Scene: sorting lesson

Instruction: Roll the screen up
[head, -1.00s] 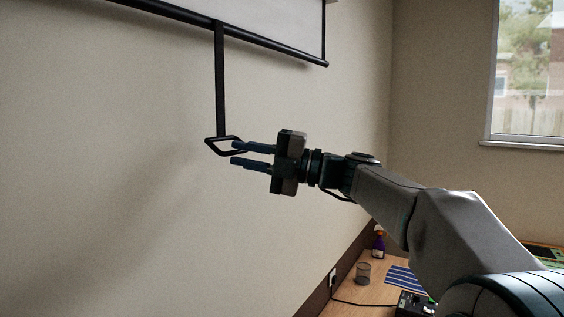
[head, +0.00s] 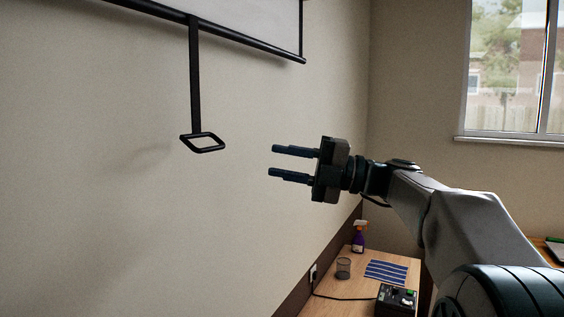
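The white screen (head: 262,18) hangs on the wall at the top of the head view, with a black bar (head: 240,37) along its lower edge. Its upper part is out of the picture. A black strap (head: 195,80) hangs from the bar and ends in a diamond-shaped pull loop (head: 202,150). My gripper (head: 271,160) is to the right of the loop, clear of it, with its fingers pointing left. The two fingers are apart with nothing between them.
Below on the right is a wooden table (head: 330,292) with a purple spray bottle (head: 359,238), a mesh cup (head: 343,268), a blue striped cloth or sheet (head: 386,271) and a black control box (head: 396,299) with a cable. A window (head: 510,75) is at the right. The wall around the loop is clear.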

